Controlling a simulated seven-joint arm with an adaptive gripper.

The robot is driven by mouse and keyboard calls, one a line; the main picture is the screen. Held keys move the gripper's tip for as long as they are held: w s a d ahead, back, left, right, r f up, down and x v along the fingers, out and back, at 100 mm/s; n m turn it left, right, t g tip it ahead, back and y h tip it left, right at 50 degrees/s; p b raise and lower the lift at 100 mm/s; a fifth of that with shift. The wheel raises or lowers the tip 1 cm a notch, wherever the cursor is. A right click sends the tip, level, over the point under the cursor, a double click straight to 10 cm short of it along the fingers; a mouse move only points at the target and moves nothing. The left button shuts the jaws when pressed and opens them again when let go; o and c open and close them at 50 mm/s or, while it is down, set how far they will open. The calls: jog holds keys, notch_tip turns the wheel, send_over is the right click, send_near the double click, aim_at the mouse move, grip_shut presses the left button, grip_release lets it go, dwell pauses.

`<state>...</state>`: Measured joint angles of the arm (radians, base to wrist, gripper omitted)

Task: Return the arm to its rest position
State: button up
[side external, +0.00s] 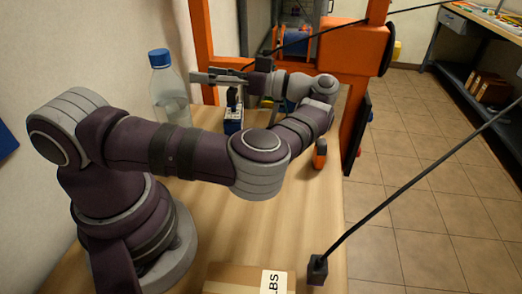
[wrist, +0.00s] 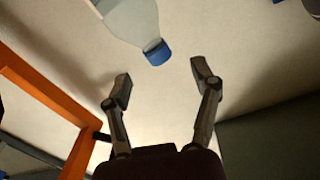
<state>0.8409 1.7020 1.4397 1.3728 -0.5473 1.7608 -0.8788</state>
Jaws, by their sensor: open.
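My arm reaches over the wooden table (side external: 300,215) and folds back so that my gripper (side external: 213,79) points left toward the wall. In the wrist view my gripper (wrist: 161,77) has its two fingers spread wide with nothing between them. A clear bottle (side external: 171,100) with a blue cap stands upright on the table near the gripper. The bottle also shows in the wrist view (wrist: 130,18), cap downward in the picture, beyond the fingers and apart from them. No marked rest position is visible.
A small blue and black device (side external: 233,122) stands below the gripper. An orange object (side external: 320,154) stands near the table's right edge. A cardboard box (side external: 235,279) and a black-based rod (side external: 317,268) are at the front. An orange frame (side external: 199,45) rises behind. Mid-table right is mostly clear.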

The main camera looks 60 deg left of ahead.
jog(key=s+d+f+m+t+h, duration=0.15)
jog(key=s+f+m+h, duration=0.35)
jog(key=m+h, duration=0.85)
jog(key=w+d+r+m+t, duration=0.2)
jog(key=d+r+m+t, duration=0.4)
jog(key=t, duration=1)
jog(key=d+m, duration=0.1)
jog(key=m, duration=0.2)
jog(key=shift+d, duration=0.2)
